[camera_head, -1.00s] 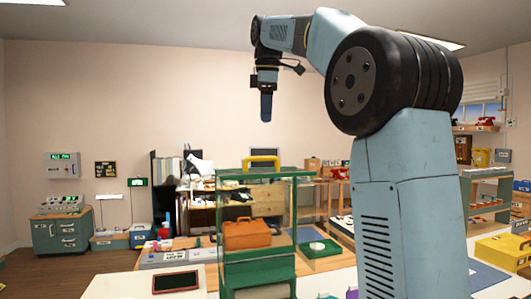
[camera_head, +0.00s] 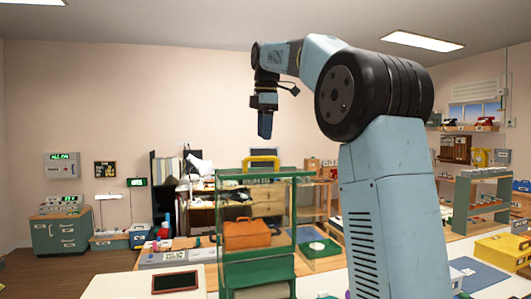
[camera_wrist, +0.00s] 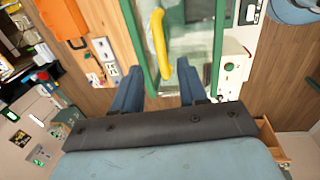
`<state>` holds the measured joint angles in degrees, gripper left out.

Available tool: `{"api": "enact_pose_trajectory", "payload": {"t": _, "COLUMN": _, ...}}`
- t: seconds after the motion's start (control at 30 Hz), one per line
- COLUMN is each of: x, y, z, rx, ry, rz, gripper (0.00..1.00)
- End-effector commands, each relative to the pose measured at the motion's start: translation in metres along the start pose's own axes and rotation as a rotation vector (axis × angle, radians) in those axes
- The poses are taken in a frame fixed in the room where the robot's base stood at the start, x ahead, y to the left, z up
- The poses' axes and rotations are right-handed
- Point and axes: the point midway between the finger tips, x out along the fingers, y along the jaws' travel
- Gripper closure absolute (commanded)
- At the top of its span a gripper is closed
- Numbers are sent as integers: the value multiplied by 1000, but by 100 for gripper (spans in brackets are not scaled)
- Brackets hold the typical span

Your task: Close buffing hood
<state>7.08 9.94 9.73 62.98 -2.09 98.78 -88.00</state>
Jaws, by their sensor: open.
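The buffing hood is a green-framed stand with clear panels, and its green frame (camera_head: 294,225) stands in the middle of the head view. A yellow handle (camera_head: 262,154) sits at the top of the hood. In the wrist view the same yellow handle (camera_wrist: 159,42) lies just beyond my fingertips, between their lines, against the glass and green frame (camera_wrist: 219,35). My gripper (camera_head: 265,136) hangs pointing down above the handle in the head view. In the wrist view its two blue fingers (camera_wrist: 161,88) are apart with nothing held between them.
An orange case (camera_head: 247,235) shows at the hood's left side. A dark tablet (camera_head: 175,282) lies on the pale counter at the front left. A yellow box (camera_head: 503,250) and a green shelf (camera_head: 482,200) stand at the right. The air around my gripper looks clear.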

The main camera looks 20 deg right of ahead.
Motion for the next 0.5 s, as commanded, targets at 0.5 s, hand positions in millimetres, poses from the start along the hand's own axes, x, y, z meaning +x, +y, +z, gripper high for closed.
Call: {"api": "enact_pose_trajectory", "payload": {"t": 0.5, "x": 66, "y": 0, "z": 0, "rx": 1, "ry": 0, "rz": 0, "gripper": 58}}
